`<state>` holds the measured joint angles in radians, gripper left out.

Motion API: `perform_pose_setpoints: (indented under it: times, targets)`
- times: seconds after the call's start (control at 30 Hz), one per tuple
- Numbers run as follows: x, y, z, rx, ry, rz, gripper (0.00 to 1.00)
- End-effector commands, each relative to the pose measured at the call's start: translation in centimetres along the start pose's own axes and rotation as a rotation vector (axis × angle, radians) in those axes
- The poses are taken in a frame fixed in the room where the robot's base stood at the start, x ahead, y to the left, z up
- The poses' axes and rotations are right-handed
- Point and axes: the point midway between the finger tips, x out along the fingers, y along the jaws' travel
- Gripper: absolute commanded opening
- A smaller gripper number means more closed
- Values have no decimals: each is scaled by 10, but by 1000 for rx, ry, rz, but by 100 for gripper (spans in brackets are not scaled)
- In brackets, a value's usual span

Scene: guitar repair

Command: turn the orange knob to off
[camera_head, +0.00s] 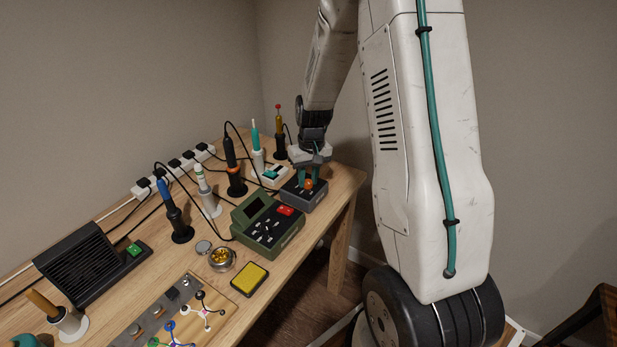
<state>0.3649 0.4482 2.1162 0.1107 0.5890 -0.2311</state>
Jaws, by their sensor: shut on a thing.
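The orange knob (308,184) sits on top of a small dark grey box (296,202) near the right end of the wooden table. The fingers are shut on the knob. The knob's pointer and any markings on the box are too small to read.
A green device (268,222) with a red button stands left of the box. Several soldering irons in stands (235,175) and a power strip (174,168) line the back. A yellow pad (249,279) lies in front.

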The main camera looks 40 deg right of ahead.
Motion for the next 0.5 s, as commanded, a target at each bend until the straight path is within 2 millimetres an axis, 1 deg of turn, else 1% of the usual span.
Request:
perform_pose_setpoints:
  times: [0.23, 0.27, 0.3, 0.33, 0.5]
  targets:
    - [-1, 0, -2, -1, 4, 0, 4]
    - [-1, 0, -2, -1, 4, 0, 32]
    - [-1, 0, -2, 0, 4, 0, 43]
    - [-1, 0, -2, 0, 4, 0, 48]
    - [-1, 0, -1, 1, 2, 0, 48]
